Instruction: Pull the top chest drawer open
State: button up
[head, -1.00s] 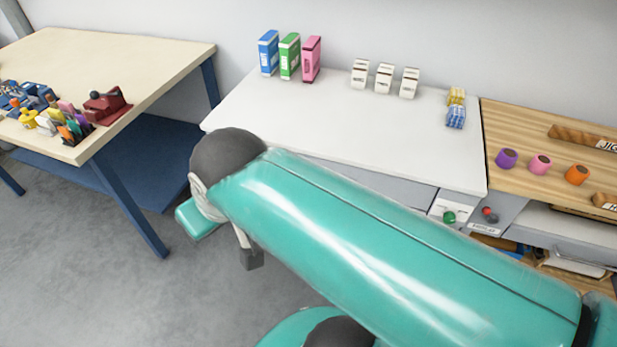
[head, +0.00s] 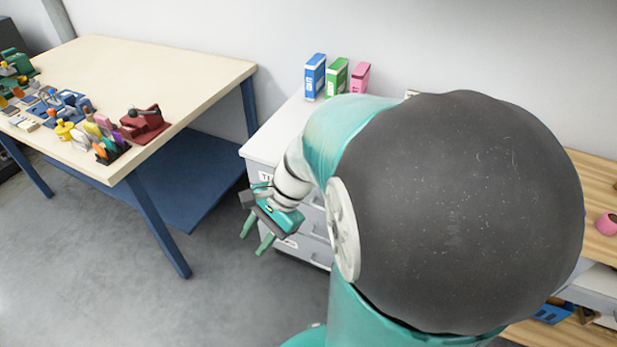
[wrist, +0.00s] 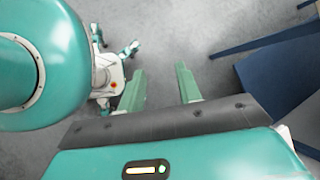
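The white drawer chest (head: 268,138) stands in the middle of the head view, largely hidden behind my arm. Its top drawer (head: 266,177) shows only a strip of front with a partly covered label. Lower drawer fronts (head: 318,246) show beside my arm. The top drawer's handle is hidden, and I cannot tell whether that drawer is shut. My gripper (head: 256,236) is in front of the chest's left side, pointing down. In the wrist view its two green fingers (wrist: 160,84) are apart, with only grey floor between them. It looks empty.
A workbench (head: 150,75) with a red tool (head: 143,124) and small items stands at the left, with a blue lower shelf (head: 195,165). Blue, green and pink boxes (head: 337,77) stand on the chest. A wooden surface (head: 597,190) is at the right. Floor (head: 100,250) is clear between bench and chest.

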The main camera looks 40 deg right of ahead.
jog(key=d+f+m+t+y, duration=0.1)
jog(key=d+f+m+t, duration=1)
jog(key=d+m, duration=0.85)
jog(key=s+d+f+m+t+h, duration=0.1)
jog(key=s+d+f+m+h, duration=0.55)
jog(key=m, duration=0.55)
jog(key=s+d+f+m+t+h, duration=0.1)
jog(key=s+d+f+m+h, duration=0.35)
jog(key=f+m+h, duration=0.55)
jog(key=w+d+y, duration=0.1)
jog(key=w, duration=0.3)
jog(key=w+d+m+y, duration=0.1)
jog(key=w+d, duration=0.1)
jog(key=w, duration=0.2)
jog(key=w+d+f+m+y, duration=0.1)
jog(key=w+d, duration=0.1)
jog(key=w, duration=0.2)
jog(key=shift+w+d+f, duration=0.1)
jog(key=shift+w+d, duration=0.15)
jog(key=shift+w, duration=0.15)
grip_shut()
